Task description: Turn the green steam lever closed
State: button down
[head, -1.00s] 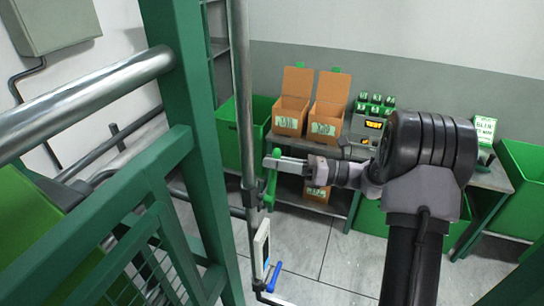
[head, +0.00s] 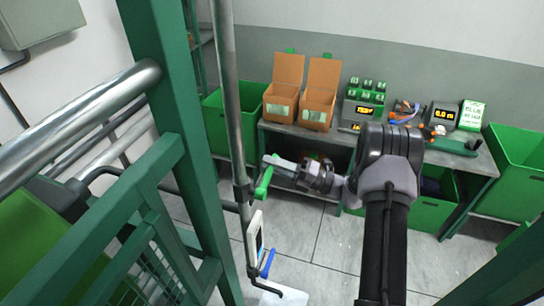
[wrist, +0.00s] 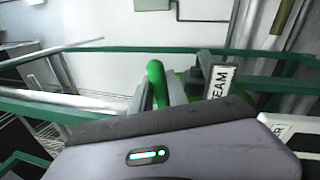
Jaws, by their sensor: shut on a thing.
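The green steam lever (head: 264,182) is on the upright metal pipe (head: 229,110) in the head view, its handle slanting with the upper end toward my gripper (head: 272,161). My gripper reaches in from the right and is shut on the lever's upper end. In the wrist view, the green lever (wrist: 155,72) stands up between the two grey fingers of my gripper (wrist: 160,88). A white label (wrist: 220,82) with "STEAM" letters sits just right of the fingers. The lever's lower part is hidden in the wrist view by my gripper body.
A blue lever (head: 267,263) and a small white gauge panel (head: 255,238) are lower on the pipe. A green frame post (head: 172,110) and railing stand close at left. Behind is a bench (head: 290,132) with cardboard boxes (head: 318,98). Green bins (head: 515,160) flank it.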

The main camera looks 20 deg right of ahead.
jog(key=shift+f+m+t, duration=0.3)
jog(key=shift+f+m, duration=0.8)
jog(key=shift+m, duration=0.5)
jog(key=shift+f, duration=0.1)
jog(key=c, duration=1.3)
grip_release()
jog(key=b+v, duration=0.2)
jog(key=v, duration=1.5)
jog(key=shift+s+d+r, duration=0.15)
jog(key=shift+s+r, duration=0.05)
jog(key=shift+s, duration=0.05)
